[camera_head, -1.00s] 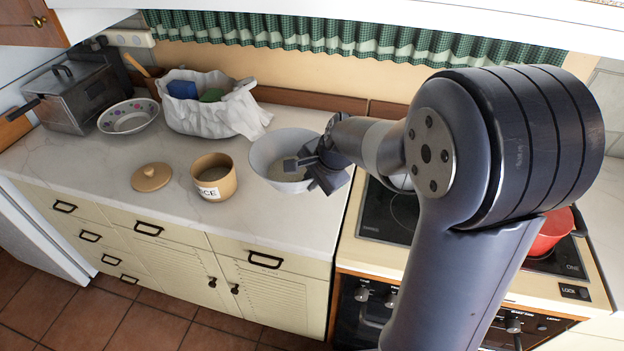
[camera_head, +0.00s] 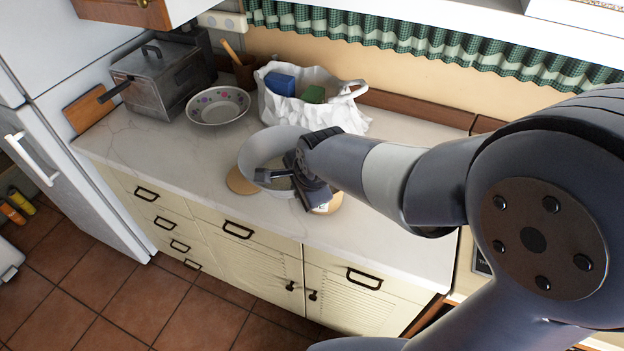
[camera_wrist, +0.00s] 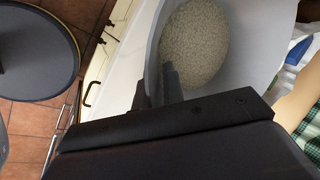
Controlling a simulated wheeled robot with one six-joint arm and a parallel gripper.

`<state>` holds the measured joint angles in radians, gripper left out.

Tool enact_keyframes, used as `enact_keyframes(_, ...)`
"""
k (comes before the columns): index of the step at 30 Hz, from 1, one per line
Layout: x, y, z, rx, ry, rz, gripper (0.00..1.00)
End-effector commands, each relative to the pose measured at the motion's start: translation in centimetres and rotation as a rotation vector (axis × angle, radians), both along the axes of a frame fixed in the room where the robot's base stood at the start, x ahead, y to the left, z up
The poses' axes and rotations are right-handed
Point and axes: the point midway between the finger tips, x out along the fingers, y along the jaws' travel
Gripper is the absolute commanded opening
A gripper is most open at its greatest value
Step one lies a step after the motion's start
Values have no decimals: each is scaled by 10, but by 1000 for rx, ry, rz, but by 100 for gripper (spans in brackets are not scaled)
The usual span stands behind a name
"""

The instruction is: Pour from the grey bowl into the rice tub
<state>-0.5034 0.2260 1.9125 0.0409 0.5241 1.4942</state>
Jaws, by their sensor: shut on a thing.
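My gripper (camera_head: 286,176) is shut on the rim of the grey bowl (camera_head: 266,150). It holds the bowl above the counter, over the area of the lid and rice tub. In the wrist view the fingers (camera_wrist: 160,84) pinch the wall of the bowl (camera_wrist: 258,62), and white rice-like grains (camera_wrist: 194,42) lie inside. The tan rice tub (camera_head: 330,206) is mostly hidden behind my gripper; only a bit of its side shows. Its round lid (camera_head: 238,181) lies on the counter, partly hidden by the bowl. I cannot tell how far the bowl is tilted.
A patterned dish (camera_head: 218,106) and a white bag (camera_head: 316,110) with blue and green things stand behind. A metal box-like appliance (camera_head: 160,80) is at the back left. The counter (camera_head: 150,150) is clear at the left front.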

Motion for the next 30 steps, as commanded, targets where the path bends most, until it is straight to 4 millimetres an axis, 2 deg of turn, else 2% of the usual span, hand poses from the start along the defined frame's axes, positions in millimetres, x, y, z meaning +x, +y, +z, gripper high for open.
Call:
enact_keyframes(14, -2, 5, -12, 108, 52, -4, 0)
enact_keyframes(25, -3, 6, -4, 284, 149, -5, 0)
enact_keyframes(30, -4, 7, 1, 281, 153, -1, 0)
